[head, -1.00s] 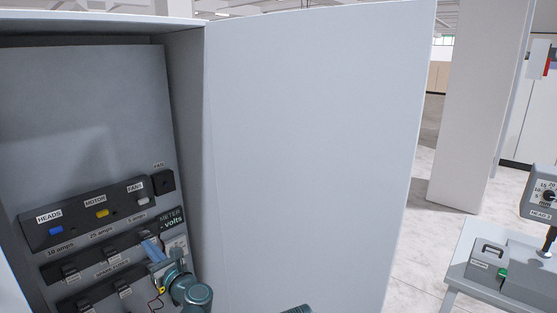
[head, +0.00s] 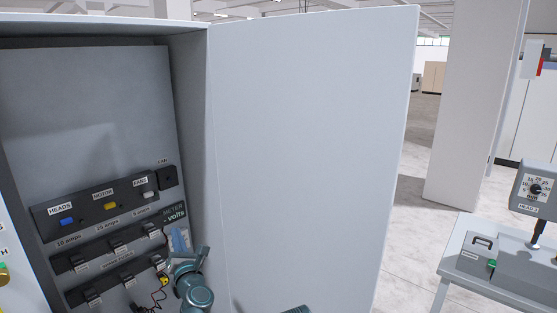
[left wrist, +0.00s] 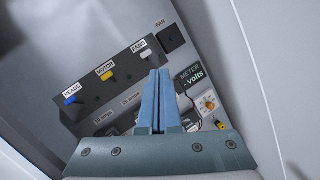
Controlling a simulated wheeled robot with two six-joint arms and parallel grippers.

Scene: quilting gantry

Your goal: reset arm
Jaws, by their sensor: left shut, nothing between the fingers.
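My left gripper (head: 179,237) is inside the open grey cabinet (head: 110,95), in front of the panel's right side. Its blue fingers are together with nothing between them; they also show in the left wrist view (left wrist: 158,73), pointing at the panel below the white fuse. In the head view the fingers cover much of the volt meter (left wrist: 208,104), whose dial shows in the left wrist view. The fuse block (head: 105,207) holds a blue fuse (head: 67,221), a yellow fuse (head: 110,205) and a white fuse (head: 148,194). My right gripper is not in view.
The open cabinet door (head: 310,130) stands close to the right of my left arm. Two rows of dark clips (head: 118,246) lie below the fuse block. A yellow plug (head: 162,280) with wires is near the arm. A bench (head: 460,277) stands at right.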

